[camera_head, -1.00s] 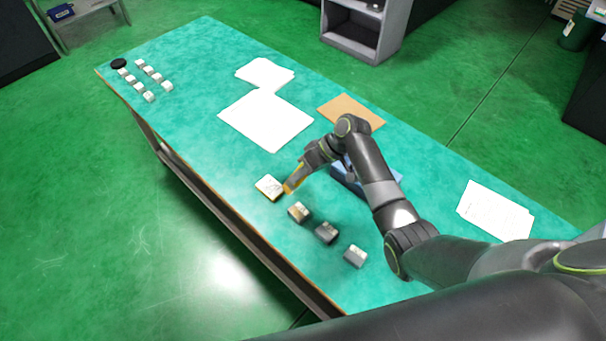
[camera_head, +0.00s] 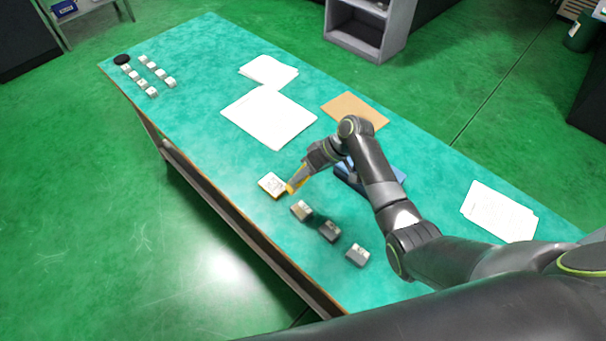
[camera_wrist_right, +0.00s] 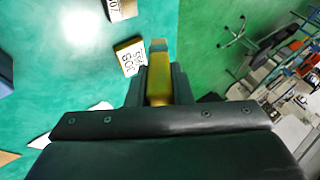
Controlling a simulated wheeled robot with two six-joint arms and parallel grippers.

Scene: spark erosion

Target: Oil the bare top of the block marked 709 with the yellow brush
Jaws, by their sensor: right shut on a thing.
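A pale, flat block (camera_head: 271,185) lies left of the brush. Contact is unclear. My left gripper is not in view.
Two greyer blocks (camera_head: 329,232) (camera_head: 357,255) continue the row. A blue box (camera_head: 385,175) is partly hidden behind my right arm. White sheets (camera_head: 268,119) and a brown sheet (camera_head: 355,110) lie farther back. Several small white blocks (camera_head: 148,75) stand at the far end.

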